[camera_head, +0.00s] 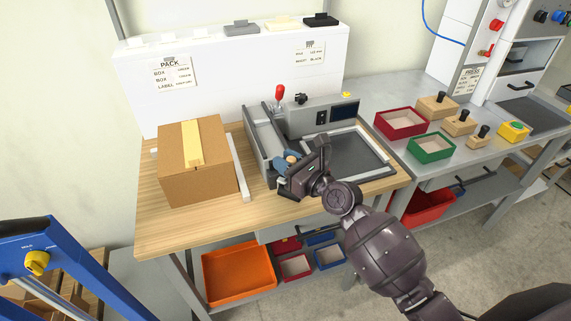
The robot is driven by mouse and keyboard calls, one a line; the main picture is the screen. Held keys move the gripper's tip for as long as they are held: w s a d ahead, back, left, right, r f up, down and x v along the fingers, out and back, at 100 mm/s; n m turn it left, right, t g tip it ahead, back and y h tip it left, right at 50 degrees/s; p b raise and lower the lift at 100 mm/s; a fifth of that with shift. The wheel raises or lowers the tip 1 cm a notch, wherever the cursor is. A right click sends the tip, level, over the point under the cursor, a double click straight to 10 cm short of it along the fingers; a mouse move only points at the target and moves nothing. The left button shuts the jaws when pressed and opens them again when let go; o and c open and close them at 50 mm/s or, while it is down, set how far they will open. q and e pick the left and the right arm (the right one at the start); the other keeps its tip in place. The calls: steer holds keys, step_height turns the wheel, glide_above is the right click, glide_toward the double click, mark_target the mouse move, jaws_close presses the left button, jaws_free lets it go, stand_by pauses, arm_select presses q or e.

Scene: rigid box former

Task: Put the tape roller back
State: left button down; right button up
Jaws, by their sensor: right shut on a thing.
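The tape roller (283,163), blue with a tan roll, is at the right side of the wooden table. My right gripper (290,173) is shut on it, and the gripper's dark body hides part of it. It is beside the grey tray-like part of the bench machine (263,142); I cannot tell whether it touches that part. A closed cardboard box (218,168) with a yellow tape strip (192,143) along its top stands left of it. My left gripper is not in view.
A white guide bar (239,166) lies right of the box. A framed dark plate (351,150) is right of my gripper. Red (402,122) and green (431,147) trays stand on the right bench. An orange bin (239,272) is below. The table's front left is clear.

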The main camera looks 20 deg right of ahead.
stand_by(0.3)
steer(key=o, duration=0.9)
steer(key=shift+f, duration=0.25)
steer(key=shift+r, duration=0.25)
steer(key=v, duration=1.2)
steer(key=shift+s+d+f+n+g+h, duration=0.85)
steer(key=shift+s+f+n+h, duration=0.65)
steer(key=shift+s+f+n, duration=2.7)
steer(key=shift+s+d+f+n+g+h, duration=1)
steer(key=shift+f+n, duration=1.85)
steer(key=shift+n, duration=3.35)
steer(key=shift+s+d+f+n+g+h, duration=0.45)
steer(key=shift+s+d+f+n+h, duration=1.05)
steer(key=shift+s+f+n, duration=2.85)
